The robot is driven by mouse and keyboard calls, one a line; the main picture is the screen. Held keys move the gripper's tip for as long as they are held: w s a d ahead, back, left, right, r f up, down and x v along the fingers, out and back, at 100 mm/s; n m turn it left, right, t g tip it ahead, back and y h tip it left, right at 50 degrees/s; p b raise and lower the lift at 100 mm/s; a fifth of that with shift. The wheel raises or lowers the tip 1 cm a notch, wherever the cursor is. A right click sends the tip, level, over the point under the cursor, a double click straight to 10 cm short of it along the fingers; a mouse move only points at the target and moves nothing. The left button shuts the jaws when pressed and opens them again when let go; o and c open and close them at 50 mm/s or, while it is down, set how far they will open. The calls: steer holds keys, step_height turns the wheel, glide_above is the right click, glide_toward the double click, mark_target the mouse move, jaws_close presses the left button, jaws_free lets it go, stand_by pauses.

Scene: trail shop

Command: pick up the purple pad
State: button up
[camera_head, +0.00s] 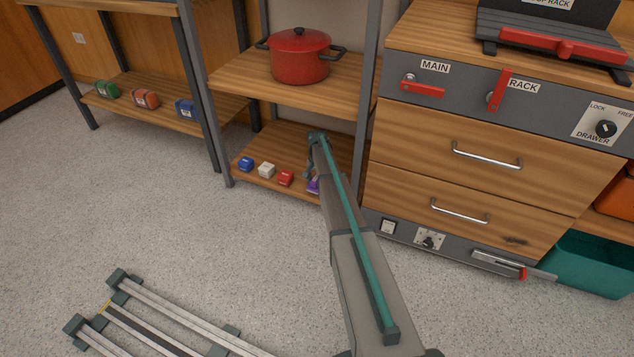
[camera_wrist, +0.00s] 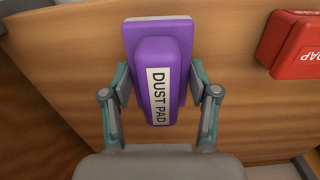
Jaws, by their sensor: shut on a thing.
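The purple pad (camera_wrist: 145,48) is labelled "DUST PAD" and fills the middle of the wrist view, over the wooden shelf. In the head view a small part of the purple pad (camera_head: 313,186) shows at the right end of the low shelf's row, mostly hidden by my arm. My gripper (camera_wrist: 159,82) has one finger on each side of the pad and is shut on it. I cannot tell whether the pad touches the shelf. In the head view the gripper (camera_head: 311,173) is partly hidden behind my arm.
On the low shelf (camera_head: 270,148) a red block (camera_head: 286,178), a white block (camera_head: 267,170) and a blue block (camera_head: 246,164) stand left of the pad. A red pot (camera_head: 300,56) sits on the shelf above. A wooden drawer cabinet (camera_head: 470,175) stands close on the right.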

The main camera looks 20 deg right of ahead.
steer(key=s+r+p, duration=0.7)
steer(key=s+r, duration=0.4)
steer(key=s, duration=0.3)
steer(key=shift+r, duration=0.2)
